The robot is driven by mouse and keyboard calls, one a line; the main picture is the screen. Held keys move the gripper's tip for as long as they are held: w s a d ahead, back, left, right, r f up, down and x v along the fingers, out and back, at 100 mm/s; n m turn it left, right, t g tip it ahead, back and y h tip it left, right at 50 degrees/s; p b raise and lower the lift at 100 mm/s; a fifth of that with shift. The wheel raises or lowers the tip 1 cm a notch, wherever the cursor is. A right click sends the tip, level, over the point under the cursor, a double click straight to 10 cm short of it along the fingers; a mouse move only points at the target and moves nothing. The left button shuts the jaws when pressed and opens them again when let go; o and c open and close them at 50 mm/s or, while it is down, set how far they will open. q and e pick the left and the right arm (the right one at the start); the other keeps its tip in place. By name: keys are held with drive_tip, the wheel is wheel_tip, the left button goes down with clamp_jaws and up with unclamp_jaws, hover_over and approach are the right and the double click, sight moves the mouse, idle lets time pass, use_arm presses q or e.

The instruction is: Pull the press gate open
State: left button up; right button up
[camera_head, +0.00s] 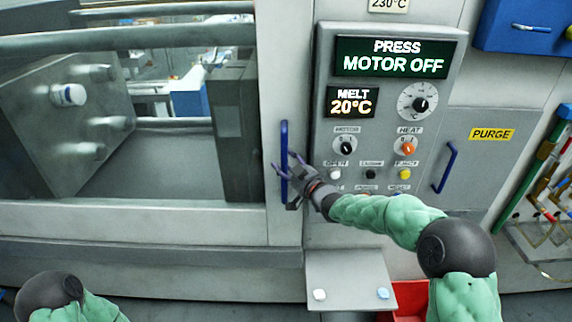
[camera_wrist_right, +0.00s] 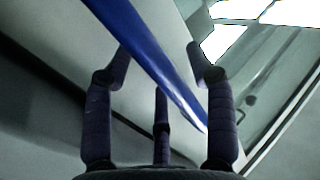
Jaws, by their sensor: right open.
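The press gate (camera_head: 263,225) is a pale framed door with a large window, at the left of the control panel in the head view. Its blue vertical bar handle (camera_head: 284,150) is on the right edge of the frame. My right gripper (camera_head: 288,172) is at the handle's lower half, with its dark fingers open. In the right wrist view the blue handle (camera_wrist_right: 150,55) runs diagonally between the open fingers (camera_wrist_right: 160,95). I cannot tell whether any finger touches it. My left arm shows only at the lower left, and its gripper is out of view.
The control panel (camera_head: 325,60) reads "MOTOR OFF" and "MELT 20°C". A purge cover (camera_head: 490,165) with its own blue handle (camera_head: 445,168) is at the right. A grey shelf (camera_head: 350,270) and a red bin (camera_head: 412,298) are below the panel.

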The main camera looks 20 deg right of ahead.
drive_tip(key=shift+w, duration=0.15)
drive_tip(key=shift+a, duration=0.15)
clamp_jaws()
